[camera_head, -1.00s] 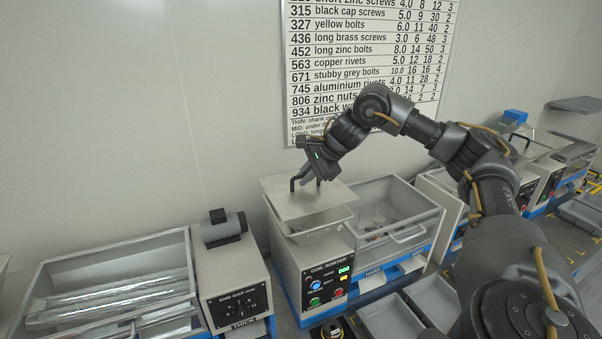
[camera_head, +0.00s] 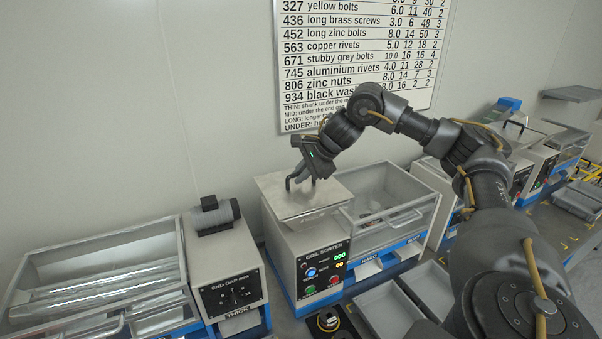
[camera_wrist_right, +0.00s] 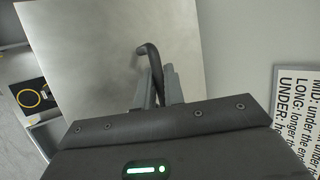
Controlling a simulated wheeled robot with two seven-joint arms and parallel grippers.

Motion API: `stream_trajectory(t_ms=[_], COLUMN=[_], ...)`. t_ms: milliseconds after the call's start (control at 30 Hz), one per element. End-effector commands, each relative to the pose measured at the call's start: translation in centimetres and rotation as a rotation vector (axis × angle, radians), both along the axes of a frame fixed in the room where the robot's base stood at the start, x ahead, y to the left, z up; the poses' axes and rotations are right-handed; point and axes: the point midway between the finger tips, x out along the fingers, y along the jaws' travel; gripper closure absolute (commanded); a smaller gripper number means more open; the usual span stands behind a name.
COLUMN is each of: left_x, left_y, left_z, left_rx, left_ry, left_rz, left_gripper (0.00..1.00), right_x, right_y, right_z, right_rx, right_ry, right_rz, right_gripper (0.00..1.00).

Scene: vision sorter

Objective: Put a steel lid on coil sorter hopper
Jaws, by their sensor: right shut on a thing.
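The steel lid (camera_head: 325,189) is a flat grey plate with a dark bent handle (camera_head: 289,183). It lies over the hopper (camera_head: 312,218) on top of the white coil sorter (camera_head: 284,246) and hides the hopper's opening. Whether it touches the rim all round I cannot tell. My right gripper (camera_head: 304,178) is shut on the handle from above. In the right wrist view the handle (camera_wrist_right: 147,52) rises between the gripper fingers (camera_wrist_right: 160,88), above the broad plate of the lid (camera_wrist_right: 90,60). My left gripper is not in view.
A clear-walled bin (camera_head: 393,205) stands right of the hopper. An end gap unit (camera_head: 226,262) and a long tray (camera_head: 100,265) are at the left. Grey open trays (camera_head: 385,308) lie in front. A wall chart (camera_head: 360,60) hangs behind; more machines stand at the right.

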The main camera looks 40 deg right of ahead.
Motion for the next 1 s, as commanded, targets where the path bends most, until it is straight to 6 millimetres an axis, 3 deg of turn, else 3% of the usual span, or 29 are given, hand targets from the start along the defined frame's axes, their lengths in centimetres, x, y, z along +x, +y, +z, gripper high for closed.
stream_trajectory(t_ms=[700, 733, 900, 1000], left_x=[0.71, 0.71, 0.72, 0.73], left_y=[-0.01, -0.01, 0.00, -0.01], left_z=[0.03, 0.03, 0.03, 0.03], left_rx=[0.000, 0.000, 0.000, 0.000], left_ry=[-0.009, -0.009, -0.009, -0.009], left_rz=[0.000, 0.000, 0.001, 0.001], left_gripper=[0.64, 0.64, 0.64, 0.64], right_x=[0.07, 0.07, 0.06, 0.06], right_y=[0.22, 0.22, 0.21, 0.21], right_z=[-0.05, -0.05, -0.07, -0.08], right_rx=[0.000, 0.000, 0.000, 0.000], right_ry=[-0.002, -0.002, -0.002, -0.001], right_rz=[0.001, 0.001, 0.001, 0.000], right_gripper=[1.00, 0.87, 0.65, 0.64])
